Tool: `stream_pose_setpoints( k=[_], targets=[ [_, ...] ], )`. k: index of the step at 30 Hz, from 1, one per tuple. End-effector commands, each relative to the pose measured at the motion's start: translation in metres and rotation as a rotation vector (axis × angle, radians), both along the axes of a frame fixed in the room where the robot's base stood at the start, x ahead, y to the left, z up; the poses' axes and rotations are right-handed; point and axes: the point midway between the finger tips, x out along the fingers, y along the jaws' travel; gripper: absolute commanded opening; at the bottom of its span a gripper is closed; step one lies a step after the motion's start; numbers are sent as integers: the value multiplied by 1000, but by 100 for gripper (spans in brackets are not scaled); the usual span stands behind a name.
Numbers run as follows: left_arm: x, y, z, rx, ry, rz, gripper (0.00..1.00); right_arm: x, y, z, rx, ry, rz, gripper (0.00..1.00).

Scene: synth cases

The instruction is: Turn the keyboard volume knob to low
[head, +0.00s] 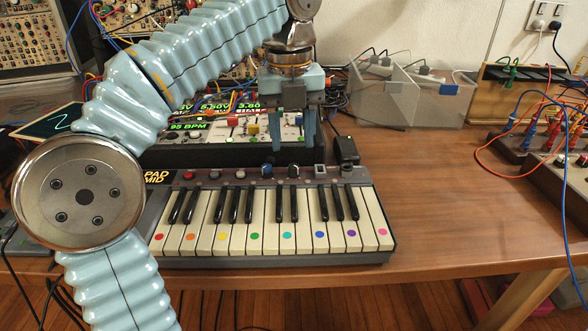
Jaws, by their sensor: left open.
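The keyboard (272,213) lies on the table with its white and black keys facing me. Coloured dots mark several white keys. On its top panel are a blue-capped knob (266,170) and a dark knob (294,170). I cannot read their labels, so I cannot tell which is the volume knob or how it is set. My left gripper (293,140) points down with its blue fingers apart and empty. In the picture it is just above the two knobs, and it appears not to touch either. My right gripper is not in view.
Synth gear with lit displays (215,107) stands behind the keyboard. Clear bins (408,95) with adapters stand at the back right. A patch panel with cables (560,145) is at the right edge. The wooden table (450,190) is bare right of the keyboard.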

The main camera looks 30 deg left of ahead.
Motion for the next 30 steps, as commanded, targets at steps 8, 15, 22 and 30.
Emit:
stream_pose_setpoints(
  k=[8, 15, 22, 30],
  targets=[
    [1, -1, -45, 0, 1, 1, 46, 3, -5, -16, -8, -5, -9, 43],
    [1, -1, -51, -1, 0, 2, 46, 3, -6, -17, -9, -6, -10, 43],
    [1, -1, -51, -1, 1, 1, 34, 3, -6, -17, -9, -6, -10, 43],
    [1, -1, -51, -1, 1, 1, 0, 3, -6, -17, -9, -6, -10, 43]
  ],
)
